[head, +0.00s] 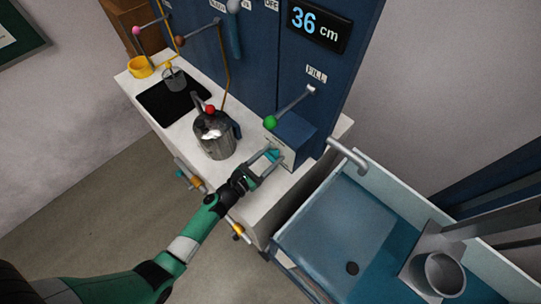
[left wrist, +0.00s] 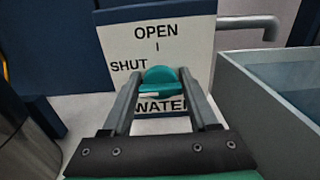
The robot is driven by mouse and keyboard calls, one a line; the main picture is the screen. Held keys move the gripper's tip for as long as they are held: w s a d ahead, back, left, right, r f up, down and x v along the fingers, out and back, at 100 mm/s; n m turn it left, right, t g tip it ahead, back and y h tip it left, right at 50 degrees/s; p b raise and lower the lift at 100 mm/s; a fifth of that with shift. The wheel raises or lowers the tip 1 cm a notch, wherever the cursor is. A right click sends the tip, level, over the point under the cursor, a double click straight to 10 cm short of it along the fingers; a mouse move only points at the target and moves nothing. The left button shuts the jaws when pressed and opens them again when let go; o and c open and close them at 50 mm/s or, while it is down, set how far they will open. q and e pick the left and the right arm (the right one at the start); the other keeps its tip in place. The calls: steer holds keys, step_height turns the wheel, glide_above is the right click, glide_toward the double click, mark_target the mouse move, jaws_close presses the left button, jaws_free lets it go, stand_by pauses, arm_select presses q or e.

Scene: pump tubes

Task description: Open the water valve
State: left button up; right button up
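The water valve is a teal handle (head: 272,155) on a white plate on the front of a blue box. In the left wrist view the handle (left wrist: 160,80) sits below the word OPEN and right of SHUT, above a partly covered WATER label. My left gripper (head: 265,162) is at the valve, its two fingers apart, one on each side of the handle. In the left wrist view the gripper (left wrist: 160,78) shows little gap beside the handle; I cannot tell whether the fingers press on it. My right gripper is not in view.
A steel kettle with a red knob (head: 215,134) stands close left of my left gripper on the white counter (head: 258,202). A green-knobbed lever (head: 270,122) is above the valve box. A blue sink (head: 335,225) with a spout (head: 347,155) is to the right. A display (head: 318,29) reads 36 cm.

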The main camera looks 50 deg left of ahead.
arm_select(q)
steer(key=c, duration=0.8)
steer(key=shift+m, duration=0.4)
steer(key=m+b, duration=0.2)
steer(key=m, duration=0.1)
steer(key=shift+f+m, duration=0.15)
steer(key=shift+m, duration=0.15)
steer(key=m+b, duration=0.2)
steer(key=m, duration=0.2)
steer(key=shift+d+m, duration=0.15)
steer(key=shift+m, duration=0.15)
steer(key=m+b, duration=0.1)
steer(key=m, duration=0.3)
steer(key=shift+f+b, duration=0.1)
steer(key=shift+b, duration=0.3)
steer(key=m+b, duration=0.1)
steer(key=m, duration=0.3)
steer(key=shift+m+b, duration=0.3)
steer(key=shift+m, duration=0.1)
